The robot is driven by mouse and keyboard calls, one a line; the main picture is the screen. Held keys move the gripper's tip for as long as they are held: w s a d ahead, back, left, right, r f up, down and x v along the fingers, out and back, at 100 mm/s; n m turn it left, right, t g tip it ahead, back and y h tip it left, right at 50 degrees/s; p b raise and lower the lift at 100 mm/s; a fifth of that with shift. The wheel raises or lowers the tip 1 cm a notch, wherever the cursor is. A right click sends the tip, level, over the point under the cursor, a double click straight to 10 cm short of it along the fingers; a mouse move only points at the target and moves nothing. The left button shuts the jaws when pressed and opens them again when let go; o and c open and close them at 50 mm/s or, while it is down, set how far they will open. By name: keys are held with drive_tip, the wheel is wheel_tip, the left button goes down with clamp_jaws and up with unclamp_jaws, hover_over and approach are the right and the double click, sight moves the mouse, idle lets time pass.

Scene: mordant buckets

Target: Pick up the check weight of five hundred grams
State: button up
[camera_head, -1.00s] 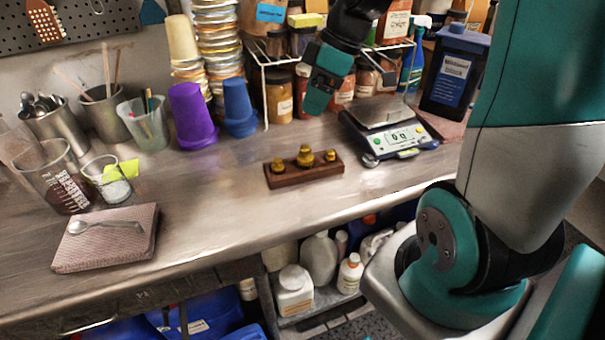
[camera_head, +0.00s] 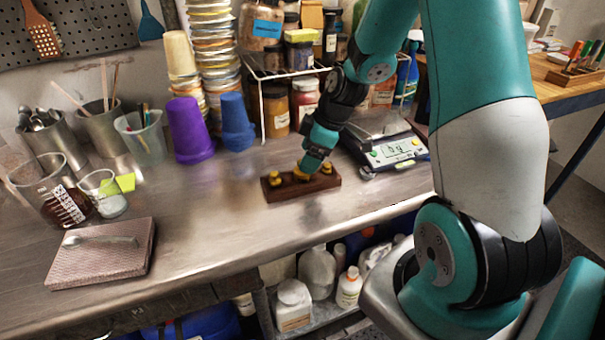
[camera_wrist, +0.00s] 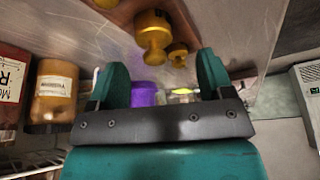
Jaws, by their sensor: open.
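Three brass knobbed weights stand in a dark wooden block (camera_head: 300,186) on the steel bench. The left weight (camera_head: 274,179) and the small right weight (camera_head: 327,168) show in the head view; my gripper (camera_head: 310,165) partly covers the middle one. In the wrist view the largest weight (camera_wrist: 153,33) lies just beyond my open, empty fingers (camera_wrist: 161,72), roughly in line with the gap. A smaller weight (camera_wrist: 178,54) is beside it, and another (camera_wrist: 105,4) is cut off at the top. I can read no mass markings, so I cannot tell which is five hundred grams.
A digital scale (camera_head: 395,150) stands right of the block. Behind are a wire rack of jars (camera_head: 276,108), a blue cup (camera_head: 238,122) and a purple cup (camera_head: 190,130). A folded cloth with a spoon (camera_head: 100,262) lies left. The bench front is clear.

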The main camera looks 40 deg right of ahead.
drive_tip(key=x, duration=0.3)
drive_tip(key=p+x, duration=0.1)
drive_tip(key=x, duration=0.1)
drive_tip(key=shift+w+d, duration=0.2)
drive_tip(key=shift+d, duration=0.05)
drive_tip(key=c, duration=1.3)
